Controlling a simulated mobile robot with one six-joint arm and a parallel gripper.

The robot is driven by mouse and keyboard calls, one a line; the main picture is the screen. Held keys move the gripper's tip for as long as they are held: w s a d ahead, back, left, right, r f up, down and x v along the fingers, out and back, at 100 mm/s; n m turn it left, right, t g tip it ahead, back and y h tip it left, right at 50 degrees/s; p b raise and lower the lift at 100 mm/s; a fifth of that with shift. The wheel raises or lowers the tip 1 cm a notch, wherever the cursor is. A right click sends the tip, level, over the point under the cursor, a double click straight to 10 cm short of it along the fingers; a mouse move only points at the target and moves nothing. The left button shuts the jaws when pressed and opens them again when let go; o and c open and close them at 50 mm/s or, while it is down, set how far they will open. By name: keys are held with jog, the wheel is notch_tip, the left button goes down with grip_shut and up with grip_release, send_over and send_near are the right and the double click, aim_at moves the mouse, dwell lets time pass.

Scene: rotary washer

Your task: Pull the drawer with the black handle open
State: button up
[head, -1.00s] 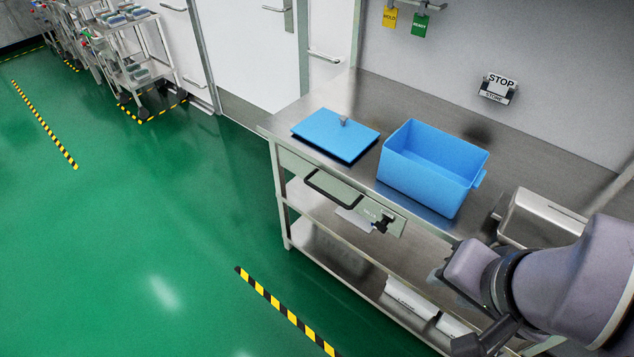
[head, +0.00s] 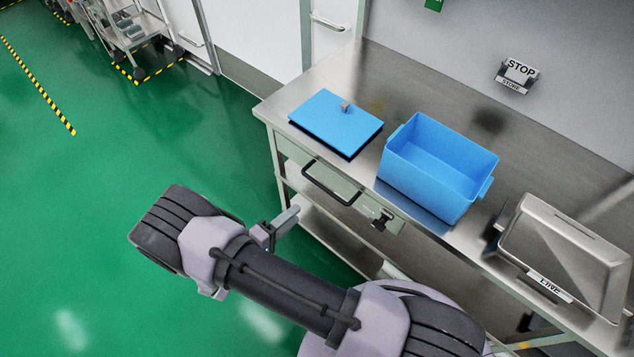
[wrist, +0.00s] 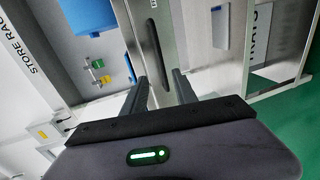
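The drawer (head: 345,186) is in the front of the steel table, under the blue lid and blue bin, and looks shut. Its black handle (head: 328,192) is a bar along the drawer front. A black latch-like part (head: 381,220) sits to its right. My gripper (head: 284,220) is left of and below the handle in the head view, apart from it. In the wrist view, my gripper (wrist: 160,90) has its two fingers apart with nothing between them. A dark bar, apparently the handle (wrist: 159,45), shows ahead of the fingers.
On the steel tabletop (head: 365,75) are a blue lid (head: 335,120), an open blue bin (head: 438,165) and a steel case (head: 570,255). A lower shelf (head: 325,235) runs beneath. The green floor (head: 150,140) left of the table is clear.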

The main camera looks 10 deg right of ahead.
aim_at(326, 188)
jog(key=b+x, duration=0.2)
jog(key=x, duration=1.3)
jog(key=shift+s+f, duration=0.1)
grip_shut()
dwell(0.6)
